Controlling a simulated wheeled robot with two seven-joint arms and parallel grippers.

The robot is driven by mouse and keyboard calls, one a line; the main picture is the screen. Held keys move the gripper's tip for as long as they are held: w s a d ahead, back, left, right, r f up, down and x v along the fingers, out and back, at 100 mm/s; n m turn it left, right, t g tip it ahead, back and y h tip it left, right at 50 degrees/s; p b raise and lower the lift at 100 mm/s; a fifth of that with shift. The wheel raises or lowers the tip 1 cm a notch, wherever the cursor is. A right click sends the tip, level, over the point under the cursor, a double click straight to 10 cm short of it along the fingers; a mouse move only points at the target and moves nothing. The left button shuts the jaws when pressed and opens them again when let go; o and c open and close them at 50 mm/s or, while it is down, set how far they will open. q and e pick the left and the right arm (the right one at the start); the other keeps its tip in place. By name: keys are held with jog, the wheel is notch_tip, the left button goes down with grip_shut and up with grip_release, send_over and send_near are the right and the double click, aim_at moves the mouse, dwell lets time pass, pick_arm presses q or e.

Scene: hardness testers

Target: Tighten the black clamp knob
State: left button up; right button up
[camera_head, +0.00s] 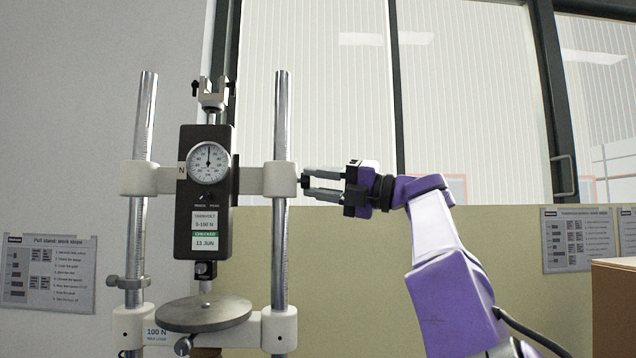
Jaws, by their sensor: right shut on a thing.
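The black clamp knob (305,181) sticks out from the right side of the white crosshead clamp (279,179) on the right steel post. My right gripper (309,182) comes in from the right, level with the knob. Its two grey fingers are shut on the knob, one above and one below, and partly hide it. The crosshead carries a black force gauge (212,240) with a round dial (208,162). My left gripper is not in view.
Two steel posts (281,115) stand upright on the test stand. A round grey plate (203,314) sits below the gauge. Notices (47,272) hang on the left wall and the right panel. A brown box (614,305) is at the right edge. Space between the posts and my right arm's forearm is clear.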

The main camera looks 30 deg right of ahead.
jog(key=shift+r+m+h, duration=0.1)
jog(key=shift+m+h, duration=0.2)
jog(key=shift+m, duration=0.4)
jog(key=o, duration=1.1)
jog(key=shift+c, duration=0.2)
jog(key=shift+d, duration=0.1)
jog(key=b+v, duration=0.4)
jog(key=v, duration=0.6)
jog(key=shift+b, duration=0.3)
jog(key=shift+s+d, duration=0.1)
